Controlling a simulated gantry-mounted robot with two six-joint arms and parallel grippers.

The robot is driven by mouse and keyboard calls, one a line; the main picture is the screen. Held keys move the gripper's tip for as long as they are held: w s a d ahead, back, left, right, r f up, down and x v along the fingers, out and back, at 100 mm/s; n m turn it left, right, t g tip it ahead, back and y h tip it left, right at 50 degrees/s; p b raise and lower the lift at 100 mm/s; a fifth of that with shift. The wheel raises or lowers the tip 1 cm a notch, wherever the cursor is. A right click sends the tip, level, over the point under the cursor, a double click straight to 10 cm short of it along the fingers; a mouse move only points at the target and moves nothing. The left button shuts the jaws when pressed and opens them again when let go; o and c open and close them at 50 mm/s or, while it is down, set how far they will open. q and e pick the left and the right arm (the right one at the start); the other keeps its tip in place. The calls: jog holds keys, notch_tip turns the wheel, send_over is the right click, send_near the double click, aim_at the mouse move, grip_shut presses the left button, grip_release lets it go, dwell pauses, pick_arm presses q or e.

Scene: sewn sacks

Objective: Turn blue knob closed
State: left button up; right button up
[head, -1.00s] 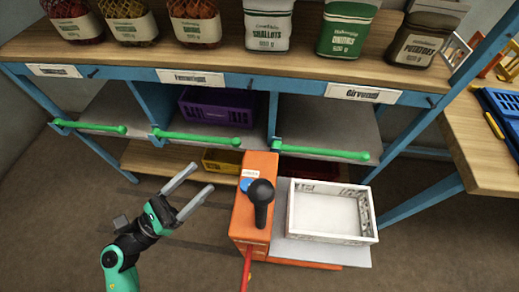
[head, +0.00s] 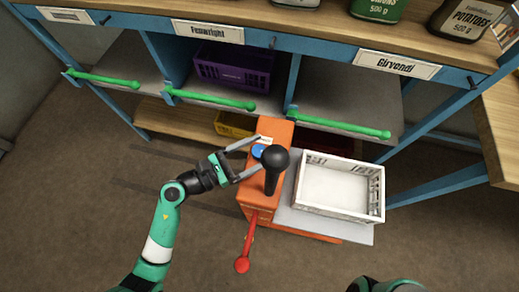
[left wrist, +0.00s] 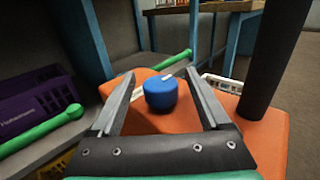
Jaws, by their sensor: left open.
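The blue knob (left wrist: 160,92) sits on top of an orange machine housing (left wrist: 150,122). A pale pointer mark shows on the knob's top, toward the upper right in the left wrist view. In the left wrist view the left gripper (left wrist: 160,84) shows gaps between both fingers and the knob. My right gripper is not in view.
The black lever stands close by the left gripper. A white crate (head: 368,211) rests on the machine's grey plate (head: 315,224). A red-handled lever (head: 246,245) sticks out in front. Shelves with green rails (head: 335,128) and a purple crate (head: 232,84) stand behind.

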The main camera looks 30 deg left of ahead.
pick_arm(q)
jog(key=shift+w+d, duration=0.2)
jog(key=shift+w, duration=0.1)
jog(key=shift+c, duration=0.2)
grip_shut()
